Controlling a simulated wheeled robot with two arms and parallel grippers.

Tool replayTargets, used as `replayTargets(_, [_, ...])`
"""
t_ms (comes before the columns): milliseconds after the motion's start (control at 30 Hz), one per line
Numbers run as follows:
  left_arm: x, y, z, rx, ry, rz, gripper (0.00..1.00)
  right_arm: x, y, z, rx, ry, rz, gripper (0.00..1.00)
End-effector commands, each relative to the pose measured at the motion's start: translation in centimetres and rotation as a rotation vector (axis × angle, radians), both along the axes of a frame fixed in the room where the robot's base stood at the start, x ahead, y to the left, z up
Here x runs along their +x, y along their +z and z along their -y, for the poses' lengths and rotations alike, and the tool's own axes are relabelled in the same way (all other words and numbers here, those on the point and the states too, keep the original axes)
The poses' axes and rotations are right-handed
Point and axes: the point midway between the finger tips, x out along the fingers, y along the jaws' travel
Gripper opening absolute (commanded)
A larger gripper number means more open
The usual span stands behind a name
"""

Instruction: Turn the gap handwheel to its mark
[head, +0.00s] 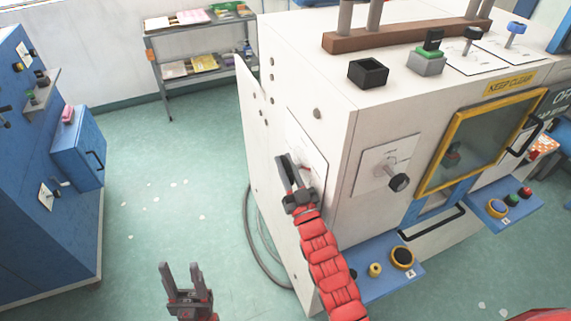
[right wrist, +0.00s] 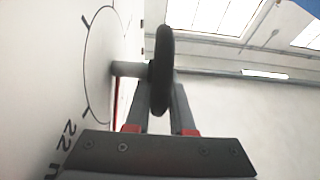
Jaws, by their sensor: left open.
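The handwheel (right wrist: 163,60) shows in the right wrist view as a dark disc seen almost edge-on, on a short grey shaft. The shaft comes out of a white dial plate (right wrist: 98,60) with a circle, black tick marks, a red line and the figure 22. My right gripper (head: 288,170) is at the dial plate on the machine's left side. Its fingers (right wrist: 166,92) reach up to the wheel, one on either side of its rim in the picture; contact is unclear. In the head view the gripper hides the wheel. My left gripper (head: 181,275) is open and empty over the floor.
The white machine (head: 335,90) has a front panel with a black knob (head: 398,182) and a yellow-framed window (head: 480,140). A blue button shelf (head: 385,270) juts out low at its front. A cable (head: 252,235) lies beside it. Green floor on the left is mostly clear.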

Motion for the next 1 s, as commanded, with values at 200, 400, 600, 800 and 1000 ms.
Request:
replayTargets(200, [0.0, 0.0, 0.0, 0.000, 0.000, 0.000, 0.50, 0.0, 0.0, 0.0, 0.000, 0.000, 0.000, 0.00])
replayTargets(400, [0.0, -0.3, 0.0, 0.000, 0.000, 0.000, 0.50, 0.0, -0.2, 0.0, 0.002, 0.000, 0.005, 0.00])
replayTargets(600, [0.0, -2.9, 0.0, 0.000, 0.000, 0.000, 0.50, -0.1, -0.7, 0.1, 0.020, 0.000, 0.061, 0.00])
replayTargets(800, [0.0, -7.8, 0.0, 0.000, 0.000, 0.000, 0.50, -0.4, -1.4, 0.1, 0.058, 0.000, 0.179, 0.00])
replayTargets(1000, [0.0, -12.7, 0.0, 0.000, 0.000, 0.000, 0.50, -0.6, -1.4, 0.2, 0.106, -0.001, 0.323, 0.00])
